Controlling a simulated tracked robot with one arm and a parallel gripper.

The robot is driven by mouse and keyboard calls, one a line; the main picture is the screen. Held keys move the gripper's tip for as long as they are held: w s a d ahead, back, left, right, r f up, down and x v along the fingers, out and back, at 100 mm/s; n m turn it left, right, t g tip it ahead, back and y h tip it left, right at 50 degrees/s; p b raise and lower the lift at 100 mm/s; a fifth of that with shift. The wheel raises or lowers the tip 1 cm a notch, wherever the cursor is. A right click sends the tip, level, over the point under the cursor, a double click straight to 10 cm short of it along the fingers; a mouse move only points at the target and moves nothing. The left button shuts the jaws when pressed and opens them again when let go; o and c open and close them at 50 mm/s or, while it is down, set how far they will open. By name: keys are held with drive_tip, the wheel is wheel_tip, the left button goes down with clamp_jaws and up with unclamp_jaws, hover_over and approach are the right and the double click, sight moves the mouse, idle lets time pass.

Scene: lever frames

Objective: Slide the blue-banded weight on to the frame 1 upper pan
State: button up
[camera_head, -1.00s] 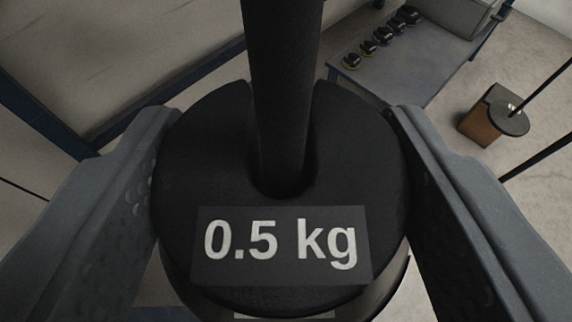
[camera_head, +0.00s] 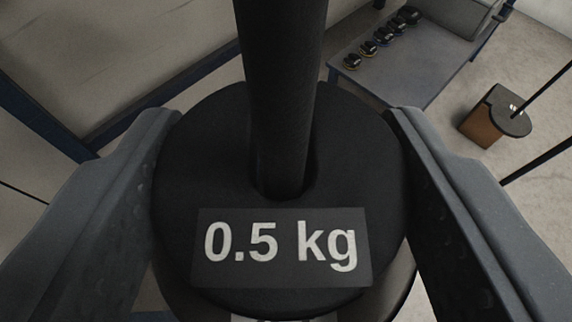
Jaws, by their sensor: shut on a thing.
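A black slotted weight (camera_head: 200,170) marked "0.5 kg" fills the middle of the camera view. My gripper (camera_head: 280,190) is shut on it, one grey finger at each side. A thick black upright rod (camera_head: 280,80) stands in the slot, which is around its foot. No blue band shows from this angle, so I cannot tell its band colour. Under the weight, the rounded edge of a lower disc or pan (camera_head: 398,290) shows at the lower right, with a pale label edge at the bottom. Whether the weight touches it is hidden.
A grey table (camera_head: 420,75) with several small dark weights (camera_head: 368,48) in a row stands at the upper right. A brown block with a dark top (camera_head: 485,125) hangs or stands by thin rods at the right. A blue-edged bench (camera_head: 90,60) is at the upper left.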

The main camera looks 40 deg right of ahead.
drive_tip(key=shift+f, duration=0.15)
drive_tip(key=o, duration=1.3)
drive_tip(key=shift+p+v, duration=0.85)
drive_tip(key=shift+v, duration=2.6)
drive_tip(key=shift+w, duration=0.1)
